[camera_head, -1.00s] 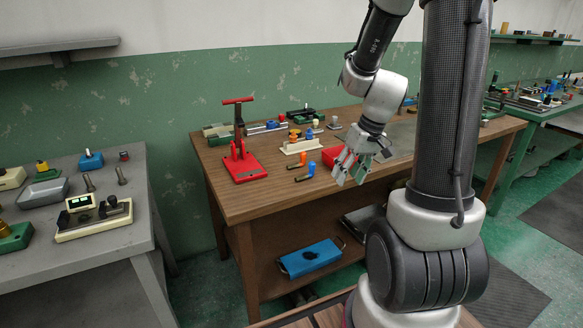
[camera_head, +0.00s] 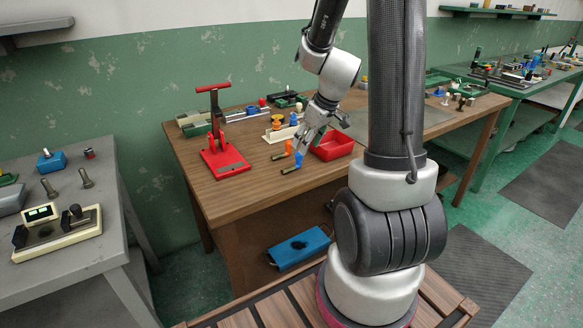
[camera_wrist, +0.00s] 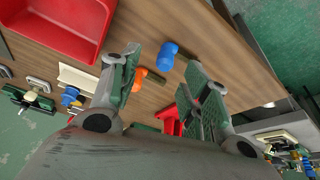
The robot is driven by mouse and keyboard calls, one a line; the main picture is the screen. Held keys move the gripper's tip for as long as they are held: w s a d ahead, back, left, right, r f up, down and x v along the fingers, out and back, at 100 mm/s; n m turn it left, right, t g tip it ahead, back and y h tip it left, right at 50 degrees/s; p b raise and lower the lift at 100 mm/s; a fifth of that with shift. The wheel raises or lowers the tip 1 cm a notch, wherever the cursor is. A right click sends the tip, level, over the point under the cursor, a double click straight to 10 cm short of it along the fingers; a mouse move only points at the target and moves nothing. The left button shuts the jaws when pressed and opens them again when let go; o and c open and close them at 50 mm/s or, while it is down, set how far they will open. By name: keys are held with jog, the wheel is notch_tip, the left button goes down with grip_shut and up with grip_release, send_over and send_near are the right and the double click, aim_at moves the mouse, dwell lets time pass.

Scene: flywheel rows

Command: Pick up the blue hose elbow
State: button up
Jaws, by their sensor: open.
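The blue hose elbow (camera_head: 298,159) lies on the wooden bench near its front edge, with a brass end pointing left. It also shows in the wrist view (camera_wrist: 167,55), between the fingertips in the picture; its brass end is not clearly visible there. My gripper (camera_head: 310,141) is open and empty, just behind and above the blue elbow in the head view. Its two fingers spread apart in the wrist view (camera_wrist: 162,62). An orange elbow (camera_head: 288,147) with a brass end lies close behind the blue one; it also shows in the wrist view (camera_wrist: 153,79), partly covered by a finger.
A red bin (camera_head: 333,151) stands close right of the elbows. A red press (camera_head: 221,150) stands to their left. A cream rack (camera_head: 280,134) with coloured knobs stands behind. The bench top in front of the press is clear. A blue box (camera_head: 300,248) sits below.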

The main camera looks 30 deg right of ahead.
aim_at(299, 155)
jog(key=x, duration=0.6)
jog(key=shift+a+f, duration=0.2)
jog(key=shift+a, duration=0.15)
grip_shut()
